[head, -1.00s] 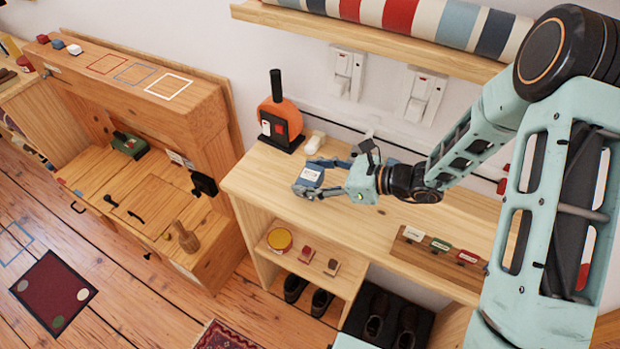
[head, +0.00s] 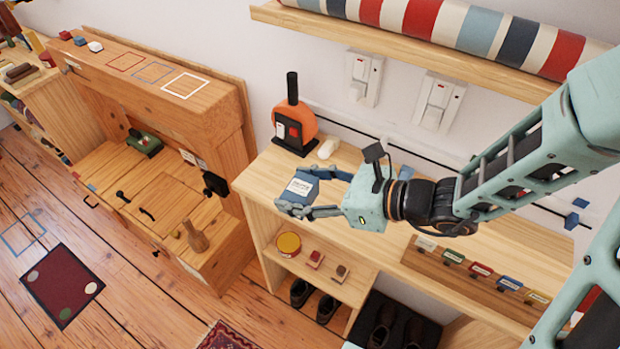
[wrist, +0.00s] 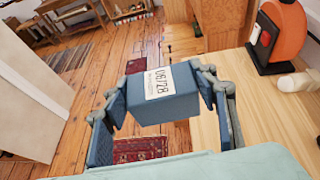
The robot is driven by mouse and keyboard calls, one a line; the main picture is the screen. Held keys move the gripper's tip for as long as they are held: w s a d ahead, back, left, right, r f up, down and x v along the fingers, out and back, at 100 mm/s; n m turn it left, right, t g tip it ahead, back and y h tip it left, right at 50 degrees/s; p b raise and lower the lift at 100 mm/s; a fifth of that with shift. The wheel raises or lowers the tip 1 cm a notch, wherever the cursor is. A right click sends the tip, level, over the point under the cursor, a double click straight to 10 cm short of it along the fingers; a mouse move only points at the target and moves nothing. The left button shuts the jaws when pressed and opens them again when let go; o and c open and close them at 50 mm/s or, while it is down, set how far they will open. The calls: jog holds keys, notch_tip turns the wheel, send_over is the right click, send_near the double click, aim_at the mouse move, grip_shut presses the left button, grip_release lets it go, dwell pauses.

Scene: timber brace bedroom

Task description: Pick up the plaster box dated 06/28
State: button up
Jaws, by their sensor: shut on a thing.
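The plaster box is a dark blue box (wrist: 165,98) with a white label reading 06/28, seen in the wrist view between my two finger pads. In the head view the blue box (head: 301,187) is at the end of my arm, over the left end of the wooden shelf top (head: 345,215). My gripper (head: 310,193) is shut on the box, one finger on each side. In the wrist view my gripper (wrist: 163,105) holds it with floor visible beyond, so it appears raised. How far above the shelf top it is, I cannot tell.
An orange round device (head: 294,125) on a black base stands behind the box, with a white object (head: 327,148) beside it. A rack of coloured labelled tags (head: 480,270) is at right. A long striped roll (head: 440,22) lies on the wall shelf above. Wall switches (head: 437,104) are behind.

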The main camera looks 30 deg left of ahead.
jog(key=shift+s+b, duration=0.1)
jog(key=shift+b, duration=0.55)
jog(key=shift+s+r+b, duration=0.15)
jog(key=shift+s+b, duration=0.05)
jog(key=shift+b, duration=0.7)
jog(key=shift+s+r+b, duration=0.25)
jog(key=shift+s+b, duration=0.45)
jog(key=shift+b, duration=0.5)
